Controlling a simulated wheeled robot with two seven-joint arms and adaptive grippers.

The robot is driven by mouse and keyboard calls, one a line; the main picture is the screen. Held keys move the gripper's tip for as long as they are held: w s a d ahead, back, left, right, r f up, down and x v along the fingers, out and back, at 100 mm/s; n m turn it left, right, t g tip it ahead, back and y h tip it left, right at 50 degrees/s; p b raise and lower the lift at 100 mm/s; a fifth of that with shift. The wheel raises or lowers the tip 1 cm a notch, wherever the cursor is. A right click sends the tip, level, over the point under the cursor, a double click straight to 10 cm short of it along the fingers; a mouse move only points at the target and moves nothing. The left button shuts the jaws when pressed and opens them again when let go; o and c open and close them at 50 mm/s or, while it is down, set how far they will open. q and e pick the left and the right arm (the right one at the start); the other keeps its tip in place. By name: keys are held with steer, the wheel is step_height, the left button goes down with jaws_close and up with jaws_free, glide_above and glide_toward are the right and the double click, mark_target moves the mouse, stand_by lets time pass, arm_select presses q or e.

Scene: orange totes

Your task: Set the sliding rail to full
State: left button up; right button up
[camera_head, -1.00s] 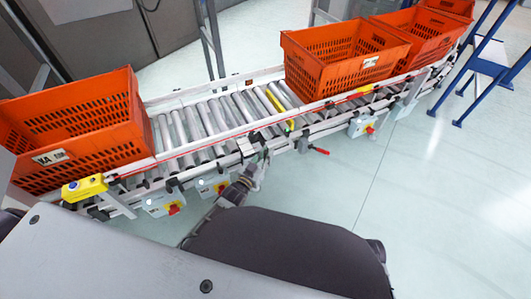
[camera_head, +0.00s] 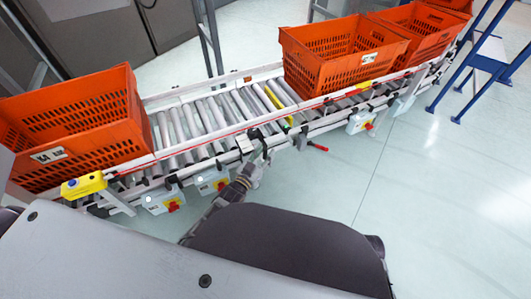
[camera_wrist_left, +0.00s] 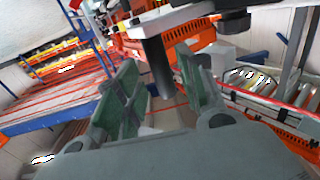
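The conveyor's near side rail (camera_head: 200,146), pale with a thin red line along it, runs from the left tote towards the upper right. I cannot tell which part is the sliding piece or how far it is set. My left gripper (camera_head: 258,150) is at the near edge of the conveyor, by a dark clamp on the rail; its fingertips are hard to make out there. In the left wrist view my left gripper (camera_wrist_left: 163,88) has its two green-padded fingers apart. My right gripper is out of view.
An orange tote (camera_head: 75,115) sits on the rollers at left, another (camera_head: 340,65) at upper middle, with more behind. Bare rollers lie between. A yellow button box (camera_head: 83,186), switch boxes (camera_head: 163,200) and a red handle (camera_head: 320,148) line the near side.

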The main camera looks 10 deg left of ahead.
arm_select(q)
steer(key=v, duration=1.1)
stand_by(0.3)
steer(key=shift+w, duration=0.1)
stand_by(0.7)
